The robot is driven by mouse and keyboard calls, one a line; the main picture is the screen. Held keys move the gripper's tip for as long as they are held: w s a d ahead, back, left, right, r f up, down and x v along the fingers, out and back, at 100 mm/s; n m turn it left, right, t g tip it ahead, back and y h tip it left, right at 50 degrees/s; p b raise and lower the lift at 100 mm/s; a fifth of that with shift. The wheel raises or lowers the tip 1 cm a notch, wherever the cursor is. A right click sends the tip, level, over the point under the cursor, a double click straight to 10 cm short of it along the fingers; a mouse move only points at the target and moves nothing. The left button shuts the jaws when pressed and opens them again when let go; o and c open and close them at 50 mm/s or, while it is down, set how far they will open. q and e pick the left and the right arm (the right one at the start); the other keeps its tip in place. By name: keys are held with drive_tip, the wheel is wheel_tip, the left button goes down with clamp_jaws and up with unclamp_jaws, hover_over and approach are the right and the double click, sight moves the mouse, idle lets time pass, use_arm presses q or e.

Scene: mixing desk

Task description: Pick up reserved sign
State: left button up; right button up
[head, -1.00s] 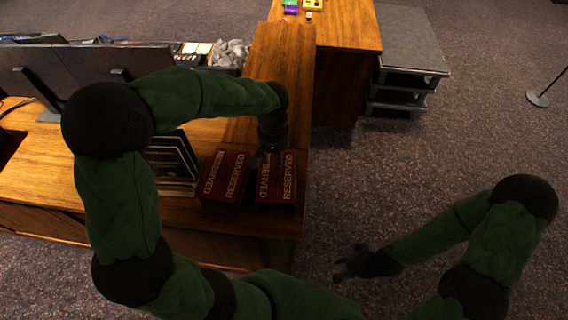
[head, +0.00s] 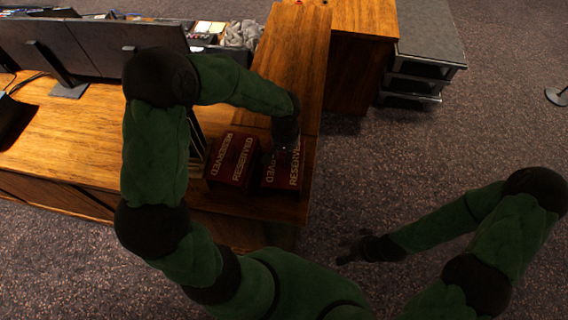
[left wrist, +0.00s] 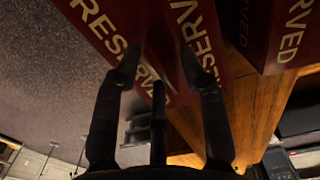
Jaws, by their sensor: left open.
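Two red tent-shaped signs with pale "RESERVED" lettering stand side by side on the wooden desk near its right end. My left gripper (head: 281,152) is over the far part of the right sign (head: 283,175), pointing down and partly covering it. In the left wrist view the open fingers (left wrist: 160,72) are spread around this sign's top ridge (left wrist: 140,35), one finger over each sloping face. I cannot tell whether they touch it. The left sign (head: 232,160) stands just beside it. My right gripper (head: 355,248) hangs over the carpet, empty, with its fingers apart.
Dark monitors (head: 130,55) stand at the back left of the desk (head: 60,145). A dark upright object behind my left arm is mostly hidden. A grey-topped shelf unit (head: 425,45) stands at the back right. The carpet (head: 430,140) to the right is open.

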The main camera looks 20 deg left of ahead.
use_arm(q)
drive_tip(key=shift+f, duration=0.7)
clamp_jaws()
drive_tip(key=shift+r, duration=0.1)
